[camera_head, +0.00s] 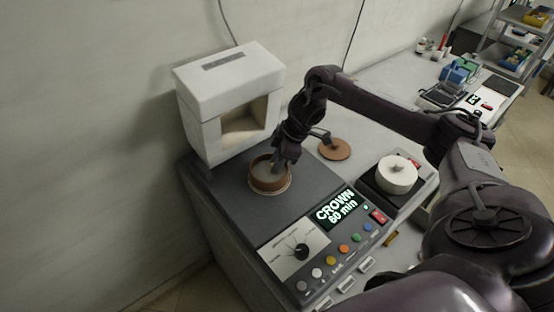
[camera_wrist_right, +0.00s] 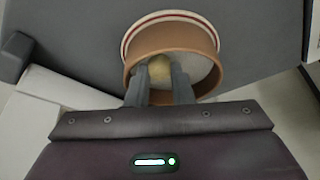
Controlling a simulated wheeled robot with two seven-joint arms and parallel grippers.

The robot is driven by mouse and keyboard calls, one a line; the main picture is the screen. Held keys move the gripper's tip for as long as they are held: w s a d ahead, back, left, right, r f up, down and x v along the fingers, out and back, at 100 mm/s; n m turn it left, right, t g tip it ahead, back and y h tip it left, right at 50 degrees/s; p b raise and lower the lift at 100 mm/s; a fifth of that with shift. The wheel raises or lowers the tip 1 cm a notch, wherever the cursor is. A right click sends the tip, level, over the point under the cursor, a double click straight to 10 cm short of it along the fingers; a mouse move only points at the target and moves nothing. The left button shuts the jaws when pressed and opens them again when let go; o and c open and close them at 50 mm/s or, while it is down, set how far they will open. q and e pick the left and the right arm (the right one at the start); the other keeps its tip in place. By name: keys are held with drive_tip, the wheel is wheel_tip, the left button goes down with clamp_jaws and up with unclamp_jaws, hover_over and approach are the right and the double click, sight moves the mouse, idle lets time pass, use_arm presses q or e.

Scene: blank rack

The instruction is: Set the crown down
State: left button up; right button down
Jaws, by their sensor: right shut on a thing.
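My right gripper (camera_head: 280,165) reaches down into a round brown dish (camera_head: 269,184) on the dark grey top of the console. In the right wrist view its two fingers (camera_wrist_right: 160,78) are shut on a small pale yellow thing, which I take to be the crown (camera_wrist_right: 160,67). It is inside the brown dish wall (camera_wrist_right: 170,38), over the pale dish floor. The fingers partly hide it, and I cannot tell whether it touches the floor. My left gripper is not in view.
A white box-shaped furnace (camera_head: 229,76) with an open front stands behind the dish. A brown disc (camera_head: 335,149) lies to the right, and a white round lidded pot (camera_head: 397,175) stands further right. The control panel display (camera_head: 336,208) reads "CROWN 60 min".

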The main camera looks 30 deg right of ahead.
drive_tip(key=shift+f, duration=0.15)
drive_tip(key=c, duration=1.6)
unclamp_jaws()
drive_tip(key=shift+o, duration=0.2)
drive_tip(key=shift+d+r, duration=0.15)
drive_tip(key=shift+r, duration=0.35)
drive_tip(key=b+v, duration=0.1)
drive_tip(key=v, duration=0.4)
drive_tip(key=p+v, duration=0.2)
drive_tip(key=v, duration=0.4)
drive_tip(key=shift+s+r, duration=0.2)
